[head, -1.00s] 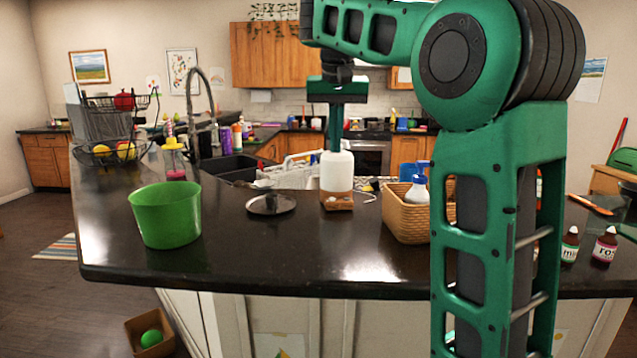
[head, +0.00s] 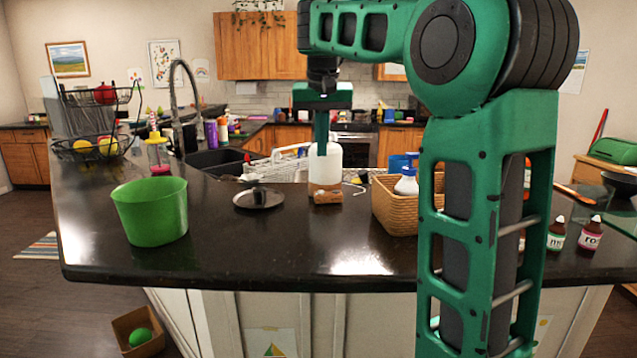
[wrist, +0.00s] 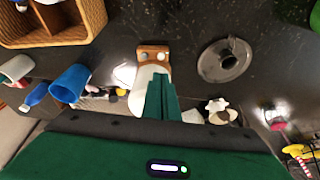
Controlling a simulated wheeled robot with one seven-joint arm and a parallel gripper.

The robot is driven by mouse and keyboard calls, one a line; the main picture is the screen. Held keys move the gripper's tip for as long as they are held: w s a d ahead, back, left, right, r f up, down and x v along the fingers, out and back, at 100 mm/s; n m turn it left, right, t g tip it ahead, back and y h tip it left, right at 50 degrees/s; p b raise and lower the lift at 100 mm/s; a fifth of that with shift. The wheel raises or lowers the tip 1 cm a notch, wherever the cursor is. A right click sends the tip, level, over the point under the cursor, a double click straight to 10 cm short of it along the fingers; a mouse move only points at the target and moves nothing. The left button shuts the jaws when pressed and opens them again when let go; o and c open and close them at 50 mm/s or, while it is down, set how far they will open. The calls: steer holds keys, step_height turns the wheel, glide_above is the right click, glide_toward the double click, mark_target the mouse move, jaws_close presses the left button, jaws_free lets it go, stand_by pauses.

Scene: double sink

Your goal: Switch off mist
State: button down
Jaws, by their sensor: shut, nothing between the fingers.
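A white cylindrical bottle-like device (head: 333,168) with a wooden base (head: 327,196) stands upright on the dark counter; it looks like the mist device. The wrist view shows its wooden base (wrist: 153,52) with two pale round spots, perhaps buttons, and part of its white body (wrist: 149,74). No mist is visible. My gripper (head: 321,152) points down with its fingers shut and empty, overlapping the white body's upper part in the head view. In the wrist view my gripper (wrist: 161,78) covers part of that body. Whether it touches the device I cannot tell.
A wicker basket (head: 396,210) stands close to the right of the device. A round metal lid-like disc (head: 259,199) and a green bucket (head: 151,212) are to its left. The sink (head: 216,161) and a white rack (head: 290,163) lie behind. The front counter strip is clear.

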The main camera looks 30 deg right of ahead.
glide_above(322, 192)
steer(key=f, duration=0.8)
steer(key=shift+s+a+f, duration=0.2)
steer(key=shift+s+a, duration=0.05)
steer(key=shift+f, duration=0.8)
steer(key=shift+f, duration=0.3)
steer(key=shift+s+f, duration=0.15)
steer(key=shift+f, duration=0.6)
steer(key=shift+r, duration=0.45)
steer(key=w+v, duration=0.1)
steer(key=v, duration=1.3)
steer(key=shift+w+d+r, duration=0.2)
steer(key=shift+d+r, duration=0.15)
